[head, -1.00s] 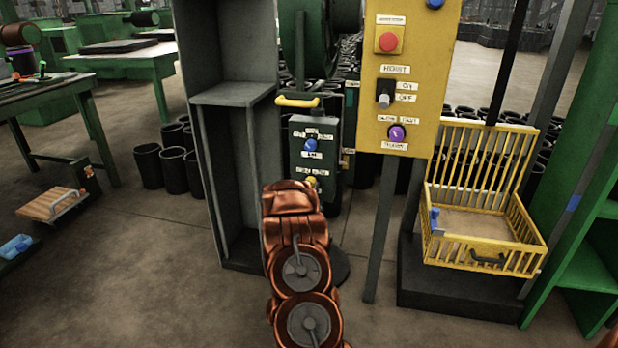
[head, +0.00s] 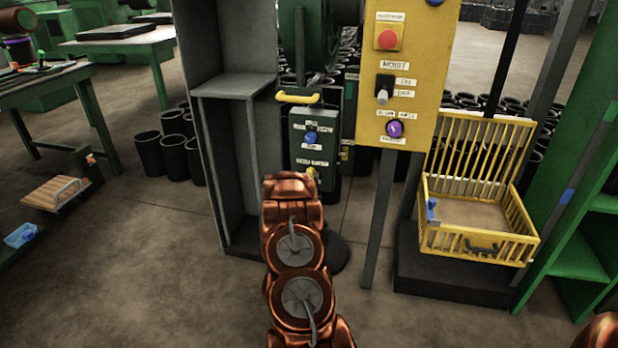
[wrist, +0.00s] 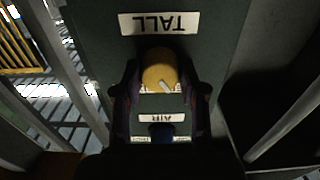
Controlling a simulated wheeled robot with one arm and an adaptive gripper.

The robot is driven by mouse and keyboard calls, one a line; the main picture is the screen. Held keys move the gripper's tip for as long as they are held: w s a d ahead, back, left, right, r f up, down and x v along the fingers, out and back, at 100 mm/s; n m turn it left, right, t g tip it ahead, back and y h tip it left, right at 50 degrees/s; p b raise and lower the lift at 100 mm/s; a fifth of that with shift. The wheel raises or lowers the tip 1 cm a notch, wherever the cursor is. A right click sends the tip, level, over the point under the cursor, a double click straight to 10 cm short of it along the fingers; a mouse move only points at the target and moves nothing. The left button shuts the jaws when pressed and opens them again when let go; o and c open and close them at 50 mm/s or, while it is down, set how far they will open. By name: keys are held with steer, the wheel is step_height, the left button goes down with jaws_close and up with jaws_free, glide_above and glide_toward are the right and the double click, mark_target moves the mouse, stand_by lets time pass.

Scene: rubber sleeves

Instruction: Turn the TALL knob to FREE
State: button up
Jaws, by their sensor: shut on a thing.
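The TALL knob (wrist: 158,69) is a round yellow knob with a white pointer mark. In the wrist view the TALL label (wrist: 160,23) is upside down above it, and the pointer aims down and slightly right. My gripper (wrist: 162,92) is shut on the knob, with one dark finger on each side. The position labels by the knob are mostly covered. In the head view the knob (head: 311,173) shows low on the dark green panel (head: 326,150), just beyond my copper arm, which hides the gripper.
A blue knob (head: 310,138) marked AIR sits above the yellow one in the head view. A grey cabinet (head: 235,88) stands close on the left. A yellow HOIST panel (head: 420,60) and a yellow basket (head: 480,245) are to the right.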

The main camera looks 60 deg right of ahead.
steer(key=shift+s, duration=0.1)
steer(key=o, duration=1.2)
steer(key=shift+c, duration=0.2)
steer(key=v, duration=1.2)
steer(key=shift+r, duration=0.1)
